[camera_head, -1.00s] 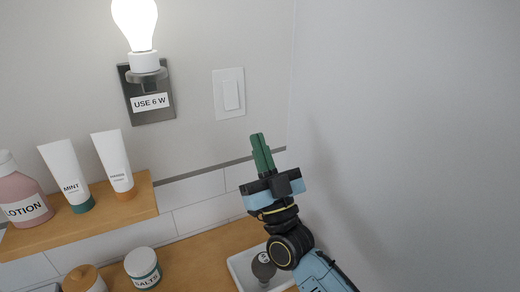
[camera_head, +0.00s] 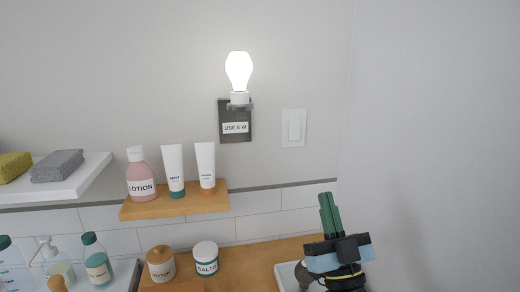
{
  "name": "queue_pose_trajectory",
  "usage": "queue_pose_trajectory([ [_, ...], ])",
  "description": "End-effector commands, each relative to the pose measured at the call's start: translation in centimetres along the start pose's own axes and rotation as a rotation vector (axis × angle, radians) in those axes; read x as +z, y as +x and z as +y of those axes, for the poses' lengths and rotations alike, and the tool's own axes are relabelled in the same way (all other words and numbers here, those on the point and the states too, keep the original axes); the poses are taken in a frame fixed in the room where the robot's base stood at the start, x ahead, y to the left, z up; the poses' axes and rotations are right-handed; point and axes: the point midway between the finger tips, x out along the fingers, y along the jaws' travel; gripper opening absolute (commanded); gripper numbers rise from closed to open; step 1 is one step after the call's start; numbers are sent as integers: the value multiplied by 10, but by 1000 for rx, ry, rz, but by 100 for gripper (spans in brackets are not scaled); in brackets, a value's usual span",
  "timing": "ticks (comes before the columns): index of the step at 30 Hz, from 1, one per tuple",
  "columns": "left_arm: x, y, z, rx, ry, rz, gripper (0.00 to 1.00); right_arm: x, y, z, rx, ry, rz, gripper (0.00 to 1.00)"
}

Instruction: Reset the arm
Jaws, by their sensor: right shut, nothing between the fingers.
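My right gripper (camera_head: 329,213) is at the lower right in the head view, its green fingers pointing up and pressed together with nothing between them. It is in front of the tiled wall and over the right end of the wooden counter (camera_head: 252,263). It touches nothing that I can see. The lit bulb (camera_head: 238,71) sits upright in its wall holder, with a plate labelled "USE 6 W" (camera_head: 236,128). A white light switch (camera_head: 293,127) is on the wall to its right. My left gripper is not in view.
A white tray (camera_head: 285,277) lies beneath my right gripper, partly hidden. A wooden shelf (camera_head: 150,210) holds a lotion bottle (camera_head: 140,175) and two tubes. Jars (camera_head: 206,258) stand on the counter. A white shelf (camera_head: 85,177) holds folded towels. A side wall (camera_head: 440,150) bounds the right.

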Motion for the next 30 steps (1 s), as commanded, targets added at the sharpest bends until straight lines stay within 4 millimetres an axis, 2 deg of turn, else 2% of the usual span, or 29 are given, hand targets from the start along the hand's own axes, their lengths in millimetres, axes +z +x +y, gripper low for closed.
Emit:
queue_pose_trajectory([
  [5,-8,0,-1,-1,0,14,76,18,-19,-10,-55,10,-147,0],
  [8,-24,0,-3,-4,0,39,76,28,-32,-16,-87,14,-239,0],
  [11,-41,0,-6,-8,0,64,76,40,-49,-21,-118,19,-348,0],
  [14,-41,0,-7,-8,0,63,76,54,-74,-26,-151,24,-488,0],
  [17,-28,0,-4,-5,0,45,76,68,-110,-30,-180,28,-675,0],
  [20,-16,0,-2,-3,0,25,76,79,-156,-29,-196,30,-891,0],
  [23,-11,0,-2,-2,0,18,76,83,-205,-24,-193,28,-1111,0],
  [27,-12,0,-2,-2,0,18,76,75,-277,-12,-155,23,-1417,0],
  [30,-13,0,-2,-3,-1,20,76,61,-320,-3,-114,16,-1598,0],
])
